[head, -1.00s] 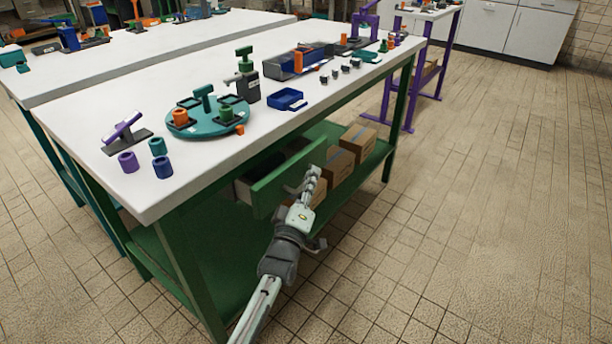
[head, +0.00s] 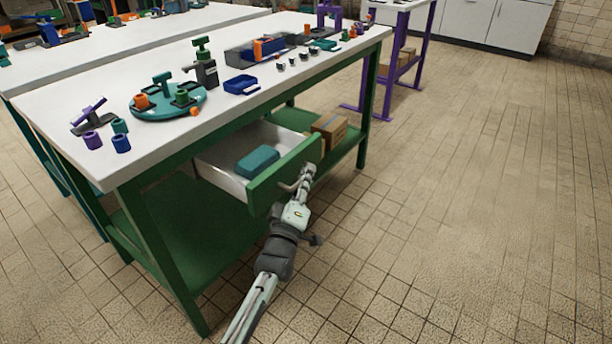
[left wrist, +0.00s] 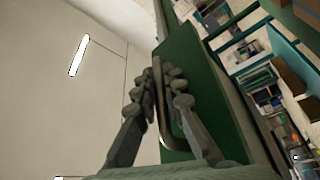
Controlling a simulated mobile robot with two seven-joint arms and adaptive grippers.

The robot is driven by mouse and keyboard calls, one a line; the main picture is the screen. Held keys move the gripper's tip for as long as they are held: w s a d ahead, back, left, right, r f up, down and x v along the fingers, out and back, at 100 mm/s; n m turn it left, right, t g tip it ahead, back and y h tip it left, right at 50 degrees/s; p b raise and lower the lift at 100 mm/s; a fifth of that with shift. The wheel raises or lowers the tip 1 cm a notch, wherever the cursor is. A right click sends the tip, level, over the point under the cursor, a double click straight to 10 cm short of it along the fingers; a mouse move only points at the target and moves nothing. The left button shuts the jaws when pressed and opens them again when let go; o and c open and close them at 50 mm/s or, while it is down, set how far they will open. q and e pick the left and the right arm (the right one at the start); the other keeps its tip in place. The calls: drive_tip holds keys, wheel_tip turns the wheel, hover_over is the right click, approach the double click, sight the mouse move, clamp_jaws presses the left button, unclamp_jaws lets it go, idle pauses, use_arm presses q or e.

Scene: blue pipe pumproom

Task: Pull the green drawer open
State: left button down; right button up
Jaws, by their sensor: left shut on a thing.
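The green drawer (head: 285,178) under the white-topped table stands well open, with its pale inside showing. A teal block (head: 258,161) lies in it. My left gripper (head: 302,178) is at the outer face of the drawer front, shut on its handle. In the left wrist view the fingers of my left gripper (left wrist: 167,100) close around the bar handle (left wrist: 160,108), in front of the green drawer front (left wrist: 200,105). My right gripper is in neither view.
The white tabletop (head: 180,125) carries a teal round tray (head: 168,104), a blue tray (head: 242,85) and several small parts. Cardboard boxes (head: 330,128) sit on the green lower shelf behind the drawer. The tiled floor (head: 450,200) to the right is clear.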

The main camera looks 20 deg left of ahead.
use_arm(q)
drive_tip(key=shift+s+d, duration=0.1)
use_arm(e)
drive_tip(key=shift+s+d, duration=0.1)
use_arm(q)
drive_tip(key=c, duration=2)
unclamp_jaws()
drive_tip(key=shift+o, duration=0.6)
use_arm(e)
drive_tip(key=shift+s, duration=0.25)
use_arm(q)
drive_tip(key=shift+s+f, duration=0.1)
drive_tip(key=shift+s, duration=0.1)
drive_tip(key=v, duration=1.1)
drive_tip(key=shift+s, duration=0.25)
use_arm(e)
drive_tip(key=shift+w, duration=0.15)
use_arm(q)
drive_tip(key=shift+s+f, duration=0.1)
